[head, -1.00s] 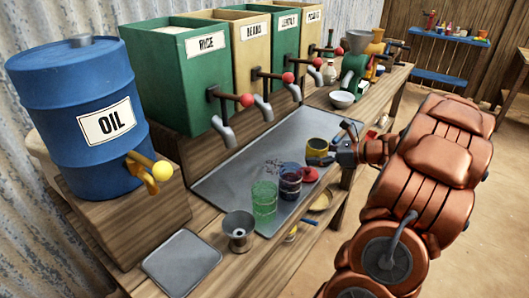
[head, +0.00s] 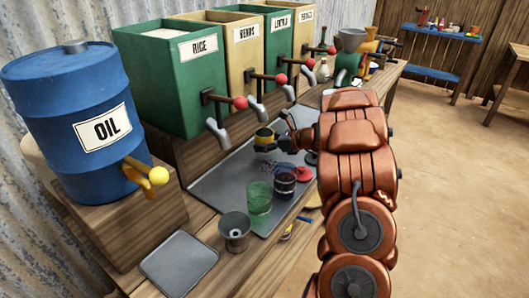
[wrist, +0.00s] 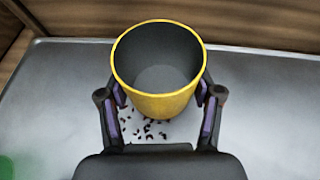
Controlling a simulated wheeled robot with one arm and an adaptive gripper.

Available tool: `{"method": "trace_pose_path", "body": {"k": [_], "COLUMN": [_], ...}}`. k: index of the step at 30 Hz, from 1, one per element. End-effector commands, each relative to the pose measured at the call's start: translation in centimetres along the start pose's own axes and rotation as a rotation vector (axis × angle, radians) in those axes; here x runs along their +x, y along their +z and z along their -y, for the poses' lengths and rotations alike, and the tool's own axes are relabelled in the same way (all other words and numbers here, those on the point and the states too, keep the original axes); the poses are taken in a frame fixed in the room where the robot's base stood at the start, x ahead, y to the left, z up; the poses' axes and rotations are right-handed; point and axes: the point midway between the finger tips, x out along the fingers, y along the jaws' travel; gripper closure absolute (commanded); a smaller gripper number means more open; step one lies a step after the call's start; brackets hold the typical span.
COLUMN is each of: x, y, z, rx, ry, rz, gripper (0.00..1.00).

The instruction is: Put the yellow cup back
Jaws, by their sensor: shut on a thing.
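The yellow cup (head: 264,137) is in my gripper (head: 277,142), above the metal tray and near the spouts of the bins. In the wrist view the yellow cup (wrist: 158,70) stands between the two fingers (wrist: 160,98), which press on its sides. It looks upright. Its grey inside shows and looks empty. Small dark bits (wrist: 143,128) lie on the tray below it. The gap between the cup's base and the tray is hard to judge.
A green cup (head: 259,198) and a dark blue cup (head: 284,184) stand on the tray (head: 215,182), with a red lid-like disc (head: 303,174) beside them. Bins with red-knobbed taps (head: 240,102) line the back. A metal funnel cup (head: 235,230) and the blue oil drum (head: 70,125) are nearer.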

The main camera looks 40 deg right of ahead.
Motion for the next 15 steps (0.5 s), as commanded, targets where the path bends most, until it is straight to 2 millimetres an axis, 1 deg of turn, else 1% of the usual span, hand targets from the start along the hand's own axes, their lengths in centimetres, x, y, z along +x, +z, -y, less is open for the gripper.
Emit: {"method": "trace_pose_path", "body": {"k": [1,7,13,15], "x": [0.2,0.5,1.4,1.6], "y": [-0.4,-1.4,-3.7,-3.7], "z": [0.0,0.0,-0.1,0.0], "rx": [0.000,0.001,0.003,0.000], "ry": [0.001,0.000,0.003,0.002], "rz": [-0.002,-0.001,-0.002,0.000], "gripper": [0.77,0.77,0.77,0.77]}}
